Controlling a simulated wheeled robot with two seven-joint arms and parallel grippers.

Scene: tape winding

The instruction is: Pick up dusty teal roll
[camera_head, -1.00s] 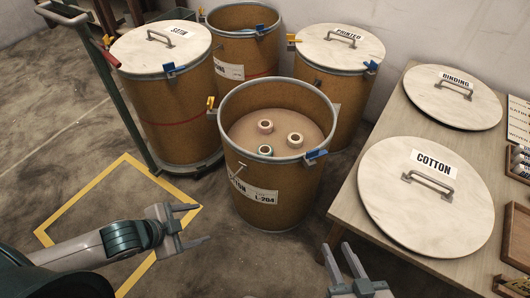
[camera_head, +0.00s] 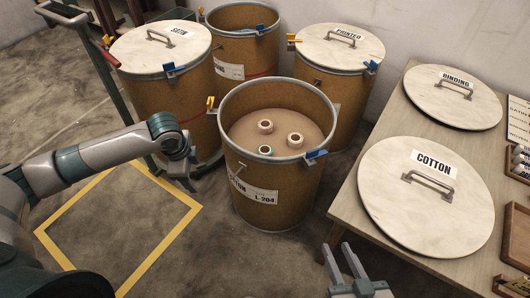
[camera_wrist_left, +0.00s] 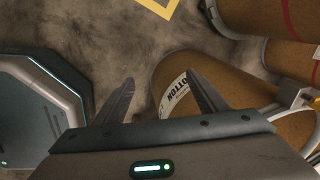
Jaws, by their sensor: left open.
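The dusty teal roll (camera_head: 265,151) lies in the open cotton drum (camera_head: 250,180), nearest the front of three rolls on the tan fill. A pinkish roll (camera_head: 265,127) and a beige roll (camera_head: 295,139) are beside it. My left gripper (camera_head: 188,183) points down outside the drum, to its left, apart from the roll. In the left wrist view my left gripper (camera_wrist_left: 163,92) is open and empty, with the drum's labelled side beyond it; the teal roll is not visible there. My right gripper (camera_head: 345,262) is open and empty at the bottom, near the table.
Blue and yellow clamps sit on the drum's rim. Lidded drums (camera_head: 165,100) (camera_head: 335,80) and another open drum (camera_head: 240,50) stand behind. A table (camera_head: 345,190) at right bears the cotton lid (camera_head: 400,220) and the binding lid (camera_head: 480,110). A yellow floor square (camera_head: 75,190) is at left.

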